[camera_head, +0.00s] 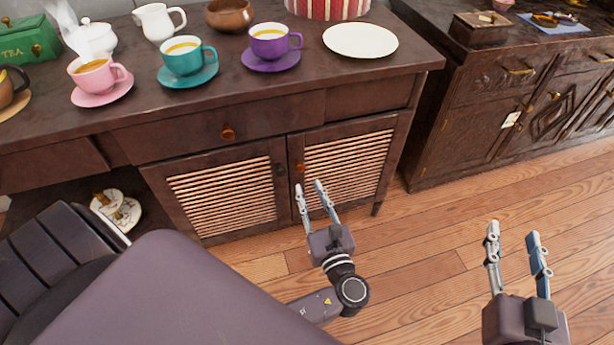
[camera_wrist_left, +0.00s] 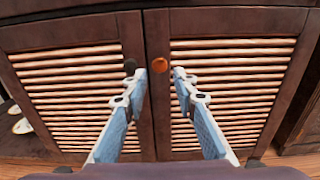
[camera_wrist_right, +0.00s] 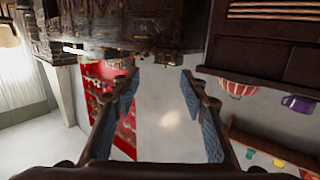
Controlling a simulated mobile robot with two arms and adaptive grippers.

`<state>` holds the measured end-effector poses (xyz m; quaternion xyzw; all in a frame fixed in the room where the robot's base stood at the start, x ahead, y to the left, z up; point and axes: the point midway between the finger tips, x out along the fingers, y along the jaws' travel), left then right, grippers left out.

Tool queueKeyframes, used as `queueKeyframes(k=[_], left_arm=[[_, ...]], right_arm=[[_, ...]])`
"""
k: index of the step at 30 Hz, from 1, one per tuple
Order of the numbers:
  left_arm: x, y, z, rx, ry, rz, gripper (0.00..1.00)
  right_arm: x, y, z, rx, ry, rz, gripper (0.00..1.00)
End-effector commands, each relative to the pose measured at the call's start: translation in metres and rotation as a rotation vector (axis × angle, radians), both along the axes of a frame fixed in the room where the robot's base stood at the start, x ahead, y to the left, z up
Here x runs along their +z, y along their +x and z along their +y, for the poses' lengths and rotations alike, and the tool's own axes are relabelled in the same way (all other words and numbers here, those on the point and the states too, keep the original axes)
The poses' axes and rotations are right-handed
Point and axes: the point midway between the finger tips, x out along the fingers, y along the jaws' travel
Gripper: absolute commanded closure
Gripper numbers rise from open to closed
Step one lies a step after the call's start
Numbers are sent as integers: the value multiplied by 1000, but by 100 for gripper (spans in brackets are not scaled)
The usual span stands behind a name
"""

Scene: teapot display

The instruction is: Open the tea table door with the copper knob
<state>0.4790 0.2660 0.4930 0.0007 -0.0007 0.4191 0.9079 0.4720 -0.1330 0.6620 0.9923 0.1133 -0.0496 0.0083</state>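The tea table (camera_head: 150,135) has two slatted doors below a drawer. The right door (camera_head: 345,165) carries a copper knob (camera_head: 299,168) near its left edge, and the left door (camera_head: 222,195) carries a dark knob (camera_head: 281,170). Both doors look shut. My left gripper (camera_head: 308,186) is open and empty in front of the doors. In the left wrist view, the copper knob (camera_wrist_left: 159,65) shows between the open fingertips (camera_wrist_left: 160,73), beyond them and not gripped. The dark knob (camera_wrist_left: 130,66) shows just left of the left fingertip. My right gripper (camera_head: 512,235) is open and empty above the floor.
Cups on saucers, including a teal cup (camera_head: 187,58), and a white plate (camera_head: 360,40) stand on the tabletop. The drawer has its own copper-coloured knob (camera_head: 228,133). A dark carved cabinet (camera_head: 480,120) stands at the right. The wooden floor (camera_head: 420,240) before the doors is clear.

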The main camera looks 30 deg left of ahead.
Motion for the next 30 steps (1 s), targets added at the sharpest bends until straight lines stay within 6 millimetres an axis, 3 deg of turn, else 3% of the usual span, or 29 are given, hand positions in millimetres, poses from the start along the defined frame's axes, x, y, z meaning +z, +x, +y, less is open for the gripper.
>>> queueKeyframes(k=[16, 28, 30], left_arm=[[-1, 44, 52, -1, 0, 0, 74], [0, 49, 58, -2, -2, 2, 74], [0, 49, 57, -2, -2, 2, 79]], right_arm=[[80, -2, 10, 22, 94, -360, 60], [92, -5, 10, 24, 107, -407, 60], [92, -5, 10, 24, 107, -406, 60]])
